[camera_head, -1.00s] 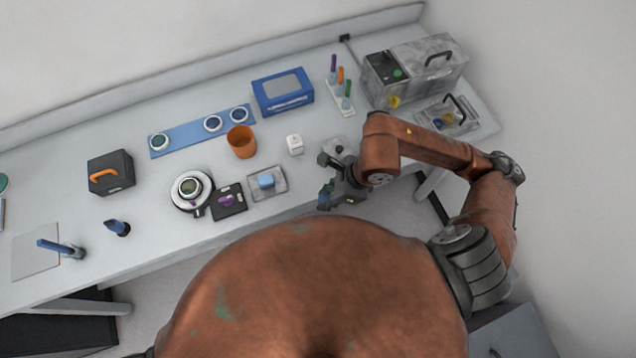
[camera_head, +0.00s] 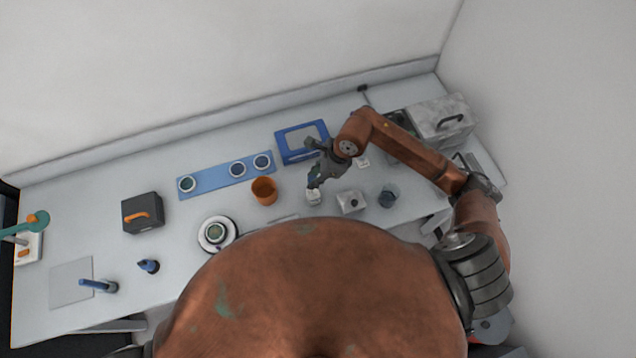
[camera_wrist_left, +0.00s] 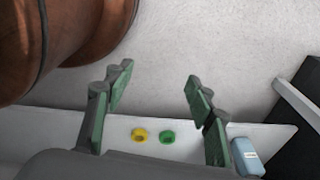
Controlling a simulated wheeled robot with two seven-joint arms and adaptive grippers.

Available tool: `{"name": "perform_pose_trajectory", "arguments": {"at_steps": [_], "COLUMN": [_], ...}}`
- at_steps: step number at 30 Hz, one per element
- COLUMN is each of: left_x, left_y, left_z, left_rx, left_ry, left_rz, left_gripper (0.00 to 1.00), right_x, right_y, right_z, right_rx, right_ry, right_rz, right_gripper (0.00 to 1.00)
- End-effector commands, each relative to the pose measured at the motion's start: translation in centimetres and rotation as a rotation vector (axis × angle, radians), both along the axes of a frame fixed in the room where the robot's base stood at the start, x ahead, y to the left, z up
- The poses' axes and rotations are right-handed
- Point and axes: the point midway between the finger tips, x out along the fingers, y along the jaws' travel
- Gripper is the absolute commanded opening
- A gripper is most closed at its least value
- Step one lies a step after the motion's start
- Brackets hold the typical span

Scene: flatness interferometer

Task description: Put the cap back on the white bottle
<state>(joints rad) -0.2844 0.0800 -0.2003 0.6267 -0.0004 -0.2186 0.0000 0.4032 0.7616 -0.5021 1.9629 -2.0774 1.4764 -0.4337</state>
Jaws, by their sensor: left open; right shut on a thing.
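The white bottle (camera_head: 313,197) is small and stands upright on the bench, right of the orange cup. My right gripper (camera_head: 315,182) is directly above it, fingers pointing down, its tips at or just over the bottle's top. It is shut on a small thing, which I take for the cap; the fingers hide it. Whether it touches the bottle's neck I cannot tell. My left gripper (camera_wrist_left: 158,85) is open and empty in the left wrist view; it does not show in the head view.
The orange cup (camera_head: 264,190) stands close left of the bottle. A grey block (camera_head: 351,202) and a dark jar (camera_head: 389,195) are to the right. A blue frame (camera_head: 301,143) lies behind. The left wrist view shows a yellow ring (camera_wrist_left: 139,135) and a green ring (camera_wrist_left: 167,137).

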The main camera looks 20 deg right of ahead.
Motion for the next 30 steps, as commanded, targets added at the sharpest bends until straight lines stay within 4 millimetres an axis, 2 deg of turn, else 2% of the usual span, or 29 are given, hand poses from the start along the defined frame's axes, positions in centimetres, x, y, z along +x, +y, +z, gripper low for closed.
{"name": "perform_pose_trajectory", "arguments": {"at_steps": [6, 10, 15, 23, 30], "left_x": [-2.6, -3.2, -3.0, -1.3, -1.5], "left_y": [0.1, 0.2, 0.2, 0.1, 0.1], "left_z": [0.1, -0.3, -0.9, -1.7, -3.0], "left_rx": [0.001, 0.002, 0.002, 0.001, 0.001], "left_ry": [0.031, 0.039, 0.037, 0.015, 0.017], "left_rz": [0.007, 0.009, 0.008, 0.004, 0.004], "left_gripper": [0.50, 0.50, 0.50, 0.50, 0.50], "right_x": [0.3, 0.3, 0.3, 0.3, 0.4], "right_y": [-0.2, -0.1, 0.0, 0.0, 0.1], "right_z": [-0.5, -1.0, -2.1, -4.1, -6.0], "right_rx": [-0.001, -0.001, -0.001, -0.001, -0.003], "right_ry": [0.002, 0.003, 0.002, 0.003, 0.001], "right_rz": [0.004, 0.005, 0.007, 0.007, 0.009], "right_gripper": [0.14, 0.14, 0.14, 0.14, 0.14]}}
